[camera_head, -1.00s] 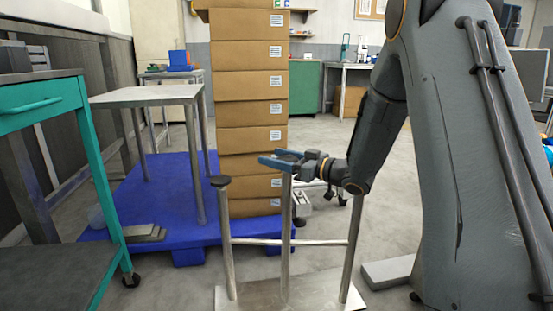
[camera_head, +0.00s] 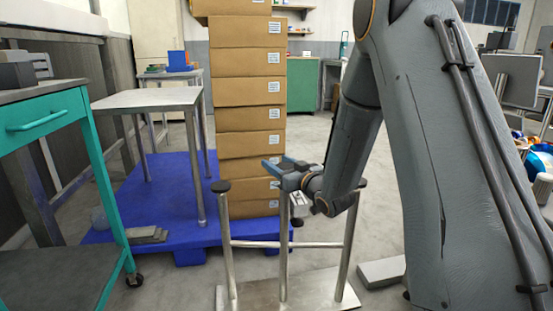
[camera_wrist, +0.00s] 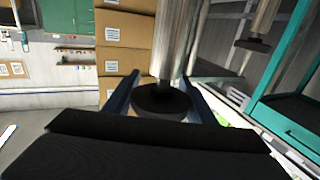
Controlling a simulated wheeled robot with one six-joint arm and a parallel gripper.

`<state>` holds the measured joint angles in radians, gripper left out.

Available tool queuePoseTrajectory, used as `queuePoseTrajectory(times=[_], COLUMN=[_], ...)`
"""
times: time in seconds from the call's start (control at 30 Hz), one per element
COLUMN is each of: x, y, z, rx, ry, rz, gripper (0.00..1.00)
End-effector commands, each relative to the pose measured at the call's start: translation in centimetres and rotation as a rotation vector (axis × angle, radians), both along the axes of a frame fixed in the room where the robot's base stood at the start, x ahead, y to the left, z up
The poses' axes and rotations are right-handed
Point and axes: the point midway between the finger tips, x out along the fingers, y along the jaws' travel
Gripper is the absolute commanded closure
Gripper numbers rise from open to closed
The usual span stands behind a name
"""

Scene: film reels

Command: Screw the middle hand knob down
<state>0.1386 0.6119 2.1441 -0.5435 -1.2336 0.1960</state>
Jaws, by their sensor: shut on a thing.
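A metal stand has a flat base plate (camera_head: 320,288) and three upright posts. The middle post (camera_head: 283,250) rises to my gripper (camera_head: 278,165). In the wrist view the middle hand knob (camera_wrist: 162,100), a round black disc on a metal post, sits between my two blue fingers. The gripper is shut on this knob. In the head view the gripper hides it. The left post carries a black hand knob (camera_head: 221,186); a second black knob (camera_wrist: 255,44) also shows in the wrist view. The right post (camera_head: 349,240) stands beside my forearm, its top partly behind the arm.
A crossbar (camera_head: 255,244) links the posts. A tall stack of cardboard boxes (camera_head: 247,120) stands behind the stand on a blue pallet (camera_head: 165,190). A small metal table (camera_head: 150,100) and a teal cart (camera_head: 45,118) stand to the left.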

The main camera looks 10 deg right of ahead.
Motion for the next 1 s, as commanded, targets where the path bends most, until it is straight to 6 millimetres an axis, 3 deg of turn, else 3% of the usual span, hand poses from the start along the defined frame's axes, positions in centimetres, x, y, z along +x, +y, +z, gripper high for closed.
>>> queuePoseTrajectory(times=[1.0], x=[-0.3], y=[-3.3], z=[0.7], rx=[0.003], ry=[-0.011], rz=[-0.964], gripper=[0.72])
